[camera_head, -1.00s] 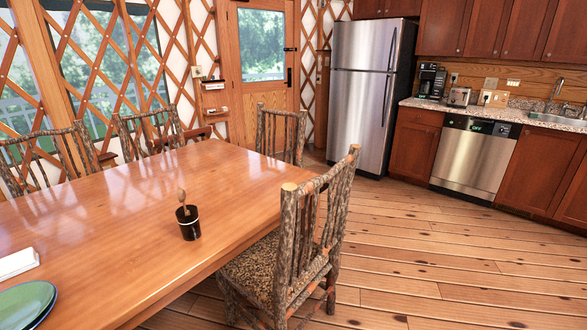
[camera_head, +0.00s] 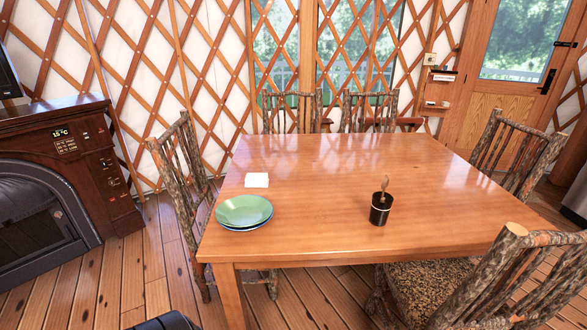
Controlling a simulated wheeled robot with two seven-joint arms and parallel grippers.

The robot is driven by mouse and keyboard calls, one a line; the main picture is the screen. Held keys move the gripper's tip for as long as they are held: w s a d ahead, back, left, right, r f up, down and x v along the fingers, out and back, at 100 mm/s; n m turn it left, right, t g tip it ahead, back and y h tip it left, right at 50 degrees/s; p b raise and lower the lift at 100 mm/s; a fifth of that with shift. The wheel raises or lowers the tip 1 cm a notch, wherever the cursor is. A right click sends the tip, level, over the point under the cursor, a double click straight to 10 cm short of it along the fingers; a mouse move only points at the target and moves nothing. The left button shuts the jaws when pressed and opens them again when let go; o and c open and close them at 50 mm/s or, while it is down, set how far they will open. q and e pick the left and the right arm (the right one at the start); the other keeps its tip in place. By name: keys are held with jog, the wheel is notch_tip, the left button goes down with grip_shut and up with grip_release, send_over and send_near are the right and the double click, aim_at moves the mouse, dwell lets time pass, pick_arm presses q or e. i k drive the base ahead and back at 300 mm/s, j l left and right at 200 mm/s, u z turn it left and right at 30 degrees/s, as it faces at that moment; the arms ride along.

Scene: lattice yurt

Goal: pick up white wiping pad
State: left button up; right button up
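A white wiping pad (camera_head: 256,180) lies flat on the left part of the wooden table (camera_head: 330,160). It sits just behind a green plate (camera_head: 243,211) that rests on another plate, with a small gap between pad and plate. Neither of my grippers can be made out. A dark rounded piece shows at the bottom edge, left of the near table leg; I cannot tell what it is.
A black cup with a wooden utensil (camera_head: 380,208) stands near the table's front edge. Log chairs surround the table, one at the near right (camera_head: 480,285) and one at the left (camera_head: 185,190). A fireplace cabinet (camera_head: 55,180) stands far left. Floor is clear between them.

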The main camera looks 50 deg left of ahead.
aim_at(252, 180)
jog(key=u, duration=1.8)
